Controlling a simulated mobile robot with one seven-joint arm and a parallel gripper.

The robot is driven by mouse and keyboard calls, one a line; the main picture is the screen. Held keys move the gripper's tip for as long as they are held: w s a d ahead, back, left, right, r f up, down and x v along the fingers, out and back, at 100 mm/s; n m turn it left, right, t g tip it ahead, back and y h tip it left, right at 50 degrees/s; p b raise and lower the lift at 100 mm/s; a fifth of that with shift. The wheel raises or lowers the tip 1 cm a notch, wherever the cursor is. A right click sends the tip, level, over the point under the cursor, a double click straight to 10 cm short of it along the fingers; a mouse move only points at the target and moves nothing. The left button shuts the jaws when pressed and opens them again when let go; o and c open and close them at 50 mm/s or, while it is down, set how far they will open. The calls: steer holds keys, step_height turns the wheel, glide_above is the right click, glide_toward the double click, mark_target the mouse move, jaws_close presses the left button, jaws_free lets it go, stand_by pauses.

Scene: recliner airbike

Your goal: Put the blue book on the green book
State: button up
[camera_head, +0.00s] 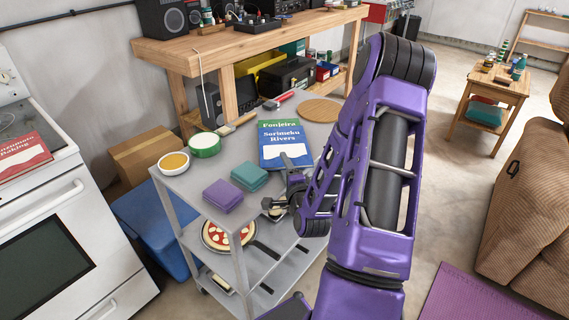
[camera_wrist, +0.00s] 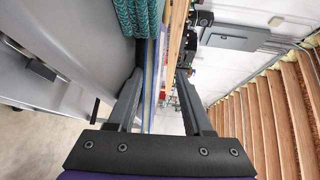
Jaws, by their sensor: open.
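The blue book (camera_head: 284,154) lies flat on the top of the grey cart, with "Serimeku Rivers" on its cover. A green cover part (camera_head: 277,125) reading "Fonjeira" shows at its far edge. I cannot tell whether this is the green book partly under the blue one or a band of one cover. In the wrist view my fingers (camera_wrist: 160,76) stand apart around a thin blue edge (camera_wrist: 155,88), seen edge-on; contact cannot be told.
The cart top (camera_head: 215,172) also holds folded purple (camera_head: 222,195) and teal (camera_head: 249,177) cloths, a green-rimmed bowl (camera_head: 204,145), an orange-filled bowl (camera_head: 173,162) and a round wooden board (camera_head: 320,110). A pizza pan (camera_head: 226,236) sits on the lower shelf. A wooden workbench (camera_head: 235,45) stands behind.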

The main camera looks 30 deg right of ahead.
steer(key=shift+a+f+v, duration=0.15)
steer(key=shift+v, duration=0.75)
steer(key=shift+a+f+v, duration=0.15)
steer(key=shift+f+v, duration=0.05)
steer(key=shift+v, duration=0.7)
steer(key=shift+c, duration=0.5)
steer(key=o, duration=0.4)
steer(key=shift+o, duration=0.6)
